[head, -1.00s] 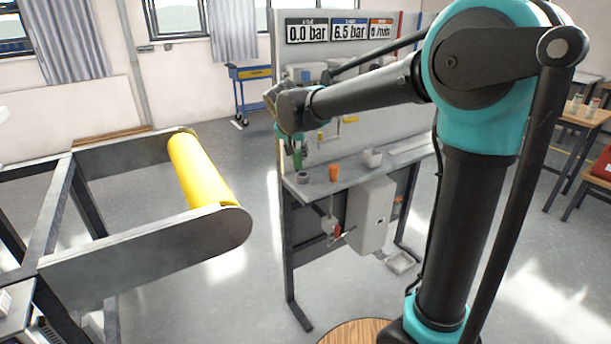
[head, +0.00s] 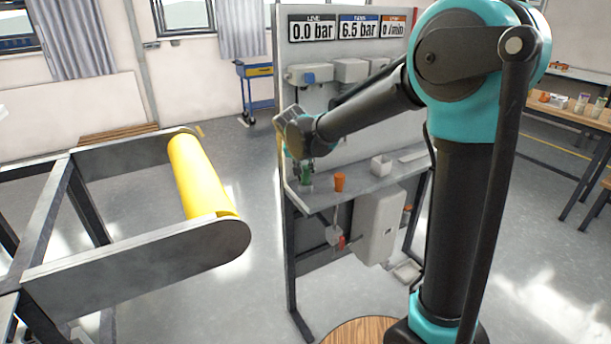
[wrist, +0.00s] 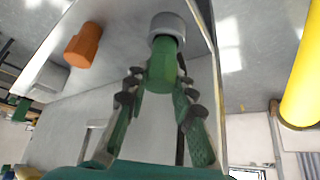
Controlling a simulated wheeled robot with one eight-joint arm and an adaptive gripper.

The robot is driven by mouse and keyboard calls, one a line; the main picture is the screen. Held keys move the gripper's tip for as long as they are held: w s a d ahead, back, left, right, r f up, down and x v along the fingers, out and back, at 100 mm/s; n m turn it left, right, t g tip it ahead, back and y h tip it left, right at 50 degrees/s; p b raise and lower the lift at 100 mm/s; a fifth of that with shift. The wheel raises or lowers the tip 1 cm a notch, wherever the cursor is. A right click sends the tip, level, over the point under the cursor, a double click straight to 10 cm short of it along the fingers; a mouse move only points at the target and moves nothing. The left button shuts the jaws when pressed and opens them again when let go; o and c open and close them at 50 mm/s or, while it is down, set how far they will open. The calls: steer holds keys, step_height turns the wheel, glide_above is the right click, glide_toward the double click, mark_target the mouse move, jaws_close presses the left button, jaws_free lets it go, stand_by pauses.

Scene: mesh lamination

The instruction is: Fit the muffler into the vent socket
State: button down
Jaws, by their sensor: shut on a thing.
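My gripper (head: 304,167) is shut on a green hexagonal piece, the muffler (wrist: 161,65), in the wrist view. The muffler also shows in the head view (head: 306,175), low over the bench shelf. Its narrower end points at the grey ring-shaped vent socket (wrist: 167,25) and overlaps the ring's opening. I cannot tell how deep the end is inside. In the head view the socket is mostly hidden under the muffler and gripper.
An orange fitting (head: 340,182) stands on the shelf (head: 365,190) right beside the socket, with a white box (head: 381,166) farther right. The upright panel (head: 340,110) rises behind. A yellow roller (head: 200,175) on a conveyor frame is at left.

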steer(key=shift+f, duration=1.2)
steer(key=c, duration=1.3)
jaws_free()
steer(key=v, duration=1.2)
steer(key=s+d+f+g, duration=0.1)
steer(key=d+f, duration=0.2)
steer(key=d, duration=0.2)
steer(key=s+d+f, duration=0.2)
steer(key=d, duration=0.4)
steer(key=s+d+f, duration=0.5)
steer(key=s, duration=0.1)
steer(key=s+d+f+n, duration=0.1)
steer(key=s+d+f, duration=0.4)
steer(key=s, duration=0.1)
steer(key=s+d+f+n+g+y, duration=0.1)
steer(key=s+d+f, duration=0.4)
steer(key=s+d, duration=0.1)
steer(key=shift+d, duration=0.1)
